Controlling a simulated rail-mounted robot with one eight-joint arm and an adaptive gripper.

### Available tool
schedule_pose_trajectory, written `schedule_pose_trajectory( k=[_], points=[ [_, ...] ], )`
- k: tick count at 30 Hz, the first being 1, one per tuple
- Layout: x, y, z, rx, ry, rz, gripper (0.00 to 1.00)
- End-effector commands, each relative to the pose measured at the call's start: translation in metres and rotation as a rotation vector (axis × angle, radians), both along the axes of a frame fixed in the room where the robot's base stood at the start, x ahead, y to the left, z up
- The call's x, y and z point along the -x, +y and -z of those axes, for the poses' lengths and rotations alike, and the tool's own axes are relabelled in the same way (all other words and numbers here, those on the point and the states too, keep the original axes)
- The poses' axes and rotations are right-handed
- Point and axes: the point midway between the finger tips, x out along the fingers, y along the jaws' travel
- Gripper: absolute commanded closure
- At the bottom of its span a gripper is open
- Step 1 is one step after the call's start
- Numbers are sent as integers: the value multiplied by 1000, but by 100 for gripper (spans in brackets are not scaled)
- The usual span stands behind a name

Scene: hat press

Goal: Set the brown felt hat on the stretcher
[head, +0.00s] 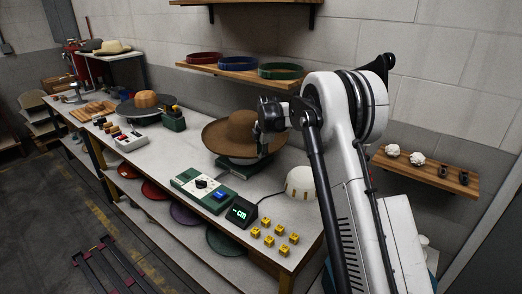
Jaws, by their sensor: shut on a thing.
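The brown felt hat (232,133) is on the right half of the workbench in the head view, brim down and crown up. My gripper (268,128) is at the right side of its crown, shut on the hat. Under the hat a pale round part and a dark green base (243,161) show, perhaps the stretcher. The brim covers most of it, so I cannot tell whether the hat touches it. My fingertips are small and partly hidden by the arm.
A green control box (203,188), a small display (239,212), several yellow blocks (268,239) and a cream dome (300,181) stand in front. A shelf with coloured bands (235,70) hangs behind. A round press with a wooden block (145,103) stands left.

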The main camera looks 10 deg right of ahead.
Motion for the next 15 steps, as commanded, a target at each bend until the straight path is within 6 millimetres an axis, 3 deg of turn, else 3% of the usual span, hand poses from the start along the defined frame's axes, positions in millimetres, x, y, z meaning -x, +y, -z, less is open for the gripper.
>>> schedule_pose_trajectory(
  k=[15],
  points=[
    [0, 0, 38, 0, 0, 0, 100]
  ],
)
